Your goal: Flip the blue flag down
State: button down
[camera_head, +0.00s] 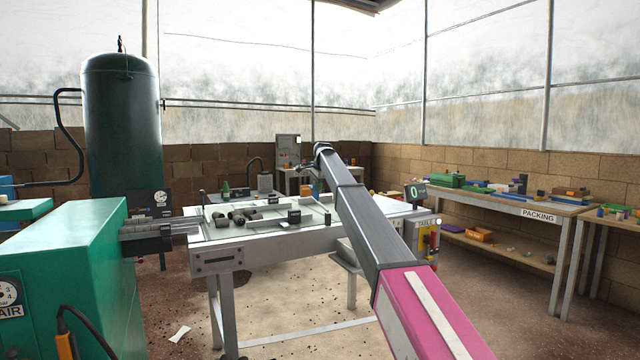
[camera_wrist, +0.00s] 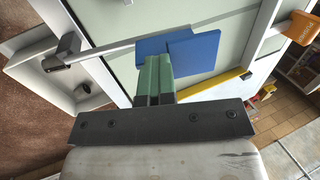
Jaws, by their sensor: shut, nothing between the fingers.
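The blue flag (camera_wrist: 195,53) shows in the wrist view as a flat blue plate with a second, overlapping blue part at its left. It lies just beyond my gripper (camera_wrist: 154,62), whose green fingers are shut with nothing between them. The fingertips overlap the flag's lower left in the picture; I cannot tell whether they touch it. A thin grey rod (camera_wrist: 112,47) runs from a dark end piece at the left toward the flag. In the head view I cannot make out the flag, and my arm reaches over the table (camera_head: 270,229).
In the wrist view, a yellow strip (camera_wrist: 214,86) lies right of the fingers, an orange piece (camera_wrist: 301,28) at the upper right, and a white tray (camera_wrist: 35,72) at the left. In the head view, dark cylinders (camera_head: 237,217) lie on the table and a green machine (camera_head: 75,265) stands left.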

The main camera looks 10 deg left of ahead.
aim_at(315, 198)
jog(key=shift+w+a+f, duration=0.5)
jog(key=shift+w+f, duration=0.05)
jog(key=shift+w, duration=0.15)
jog(key=shift+w+a+f, duration=0.45)
jog(key=shift+w+f, duration=0.1)
jog(key=shift+w, duration=0.1)
jog(key=shift+s+f, duration=0.1)
jog(key=shift+f, duration=0.05)
jog(key=shift+s+d+f, duration=0.1)
jog(key=shift+f, duration=0.1)
jog(key=shift+r, duration=0.1)
jog(key=shift+r, duration=0.4)
notch_tip(315, 198, up, 13)
jog(key=w+a, duration=0.1)
jog(key=w, duration=0.1)
jog(key=shift+w+a+r, duration=0.15)
jog(key=shift+w+a, duration=0.1)
jog(key=shift+a, duration=0.05)
